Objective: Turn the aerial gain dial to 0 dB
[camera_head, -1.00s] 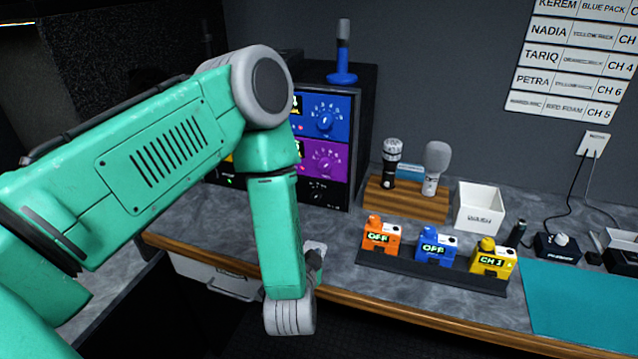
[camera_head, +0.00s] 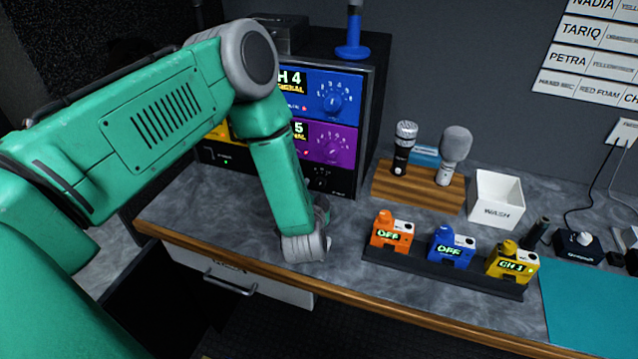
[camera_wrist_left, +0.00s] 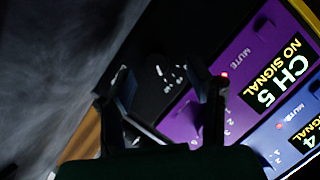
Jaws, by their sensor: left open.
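The aerial gain dial appears to be the small dark dial (camera_head: 320,181) with white scale marks on the black panel at the bottom of the rack. In the left wrist view its marks (camera_wrist_left: 168,74) show; its pointer and setting are too dark and small to read. My left gripper (camera_wrist_left: 166,84) is open, its two dark fingers on either side of the marks in that view. I see no contact with the dial. In the head view this gripper is mostly hidden behind my wrist, low in front of the rack. My right gripper is not in view.
Above the black panel are a purple CH 5 receiver (camera_head: 326,144) and a blue one (camera_head: 335,95). To the right stand a microphone block (camera_head: 415,193), a white bin (camera_head: 496,205) and a tray (camera_head: 440,273) with orange, blue and yellow packs. The counter between has free room.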

